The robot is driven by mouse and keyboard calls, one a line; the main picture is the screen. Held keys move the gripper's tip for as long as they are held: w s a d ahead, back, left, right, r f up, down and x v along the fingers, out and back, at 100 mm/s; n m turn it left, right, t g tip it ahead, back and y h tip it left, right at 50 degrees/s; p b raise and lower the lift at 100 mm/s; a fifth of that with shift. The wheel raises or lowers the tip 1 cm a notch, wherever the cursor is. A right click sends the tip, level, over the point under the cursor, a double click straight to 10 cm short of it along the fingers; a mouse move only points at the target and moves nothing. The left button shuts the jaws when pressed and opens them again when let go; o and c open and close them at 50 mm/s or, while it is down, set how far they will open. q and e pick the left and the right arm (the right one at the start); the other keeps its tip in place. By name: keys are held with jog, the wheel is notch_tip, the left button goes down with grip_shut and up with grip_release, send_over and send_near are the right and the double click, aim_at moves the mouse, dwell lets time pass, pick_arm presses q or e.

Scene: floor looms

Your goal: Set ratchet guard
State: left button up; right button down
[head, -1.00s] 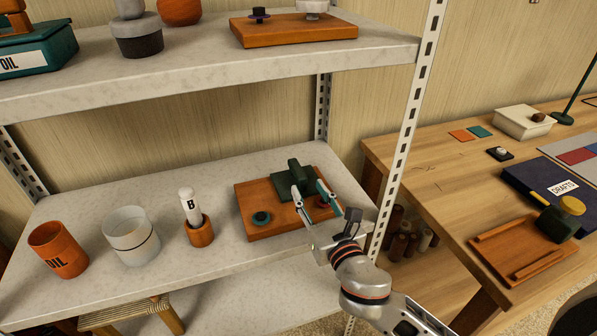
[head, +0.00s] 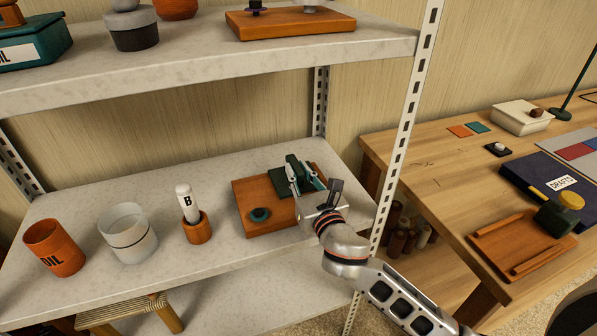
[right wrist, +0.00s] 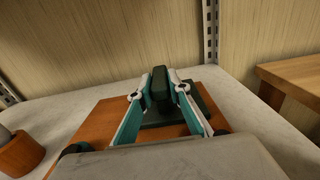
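A dark green piece with an upright block (head: 292,168) stands on a brown wooden board (head: 248,199) on the lower shelf; I take it for the ratchet guard. The block also shows in the right wrist view (right wrist: 159,84). My right gripper (head: 306,178) reaches over the board with its fingers on either side of the block. In the right wrist view, the fingertips (right wrist: 160,92) are very close to the block's sides, and firm contact is not clear. My left gripper is out of view.
An orange OIL cup (head: 54,248), a white cup (head: 128,232) and a bottle marked B in a wooden holder (head: 197,231) stand left of the board. The shelf's perforated post (head: 408,130) rises close to my right arm. A wooden desk (head: 430,165) stands to the right.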

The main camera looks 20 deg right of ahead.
aim_at(278, 188)
jog(key=a, duration=0.2)
jog(key=a+p, duration=0.1)
jog(key=a, duration=0.2)
jog(key=shift+s+a+r+p, duration=0.1)
jog(key=shift+a+r+p, duration=0.1)
jog(key=shift+p, duration=0.1)
jog(key=a, duration=0.3)
jog(key=shift+f, duration=0.15)
jog(key=shift+a+f, duration=0.1)
jog(key=shift+a, duration=0.15)
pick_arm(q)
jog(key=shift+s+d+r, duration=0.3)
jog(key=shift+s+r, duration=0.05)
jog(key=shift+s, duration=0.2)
pick_arm(e)
jog(key=c, duration=2)
grip_release()
jog(key=shift+s, duration=0.1)
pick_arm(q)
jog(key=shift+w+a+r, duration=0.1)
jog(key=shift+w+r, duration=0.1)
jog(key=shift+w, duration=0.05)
pick_arm(e)
jog(key=shift+o, duration=0.6)
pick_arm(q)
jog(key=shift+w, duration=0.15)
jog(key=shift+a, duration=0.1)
pick_arm(e)
jog(key=shift+s, duration=0.1)
